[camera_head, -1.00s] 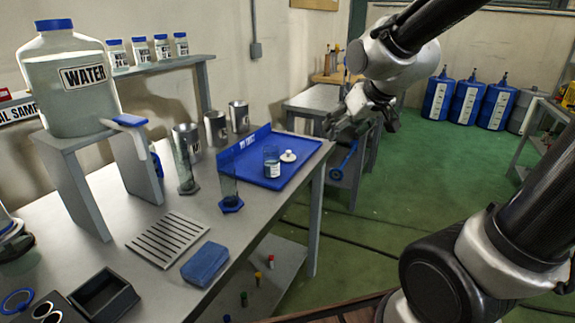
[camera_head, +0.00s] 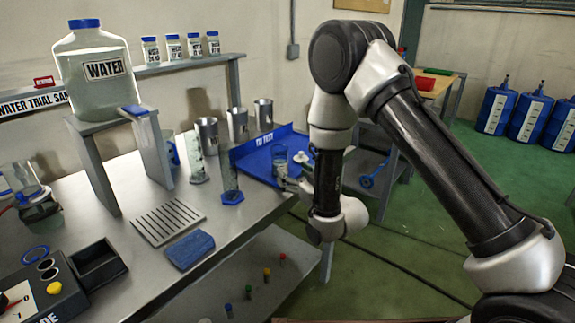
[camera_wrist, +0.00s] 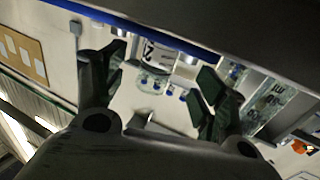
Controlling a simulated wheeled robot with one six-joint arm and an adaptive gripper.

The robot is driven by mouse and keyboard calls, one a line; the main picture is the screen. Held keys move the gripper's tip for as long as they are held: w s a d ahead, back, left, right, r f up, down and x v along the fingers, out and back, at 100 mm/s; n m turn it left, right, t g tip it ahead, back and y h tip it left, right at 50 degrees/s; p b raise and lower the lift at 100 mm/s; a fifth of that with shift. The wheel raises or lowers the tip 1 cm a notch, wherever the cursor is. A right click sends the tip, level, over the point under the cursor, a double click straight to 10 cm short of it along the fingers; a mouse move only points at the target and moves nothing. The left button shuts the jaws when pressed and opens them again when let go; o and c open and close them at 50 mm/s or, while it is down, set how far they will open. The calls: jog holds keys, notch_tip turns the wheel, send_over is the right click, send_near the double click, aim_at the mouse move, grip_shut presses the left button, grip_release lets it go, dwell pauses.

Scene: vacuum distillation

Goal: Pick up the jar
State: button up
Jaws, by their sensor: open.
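The small clear jar (camera_head: 280,158) with a white label stands upright on the blue tray (camera_head: 250,163), at the right part of the table. My gripper (camera_head: 296,181) is low at the tray's right edge, close beside the jar and partly hidden by my arm. In the wrist view, which is upside down, my gripper (camera_wrist: 160,78) has its two dark fingers spread apart. The labelled jar (camera_wrist: 153,58) shows in the gap between them. I cannot tell whether a finger touches it. A small white lid (camera_head: 300,157) lies on the tray just right of the jar.
Clear cylinders with blue bases (camera_head: 230,180) and metal cups (camera_head: 238,124) stand left of and behind the tray. A blue sponge (camera_head: 189,250) and a slotted plate (camera_head: 168,221) lie in front. A water jug (camera_head: 92,80) stands on a raised stand at left.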

aim_at(284, 166)
jog(key=x, duration=0.7)
jog(key=shift+w, duration=0.1)
jog(key=c, duration=1.2)
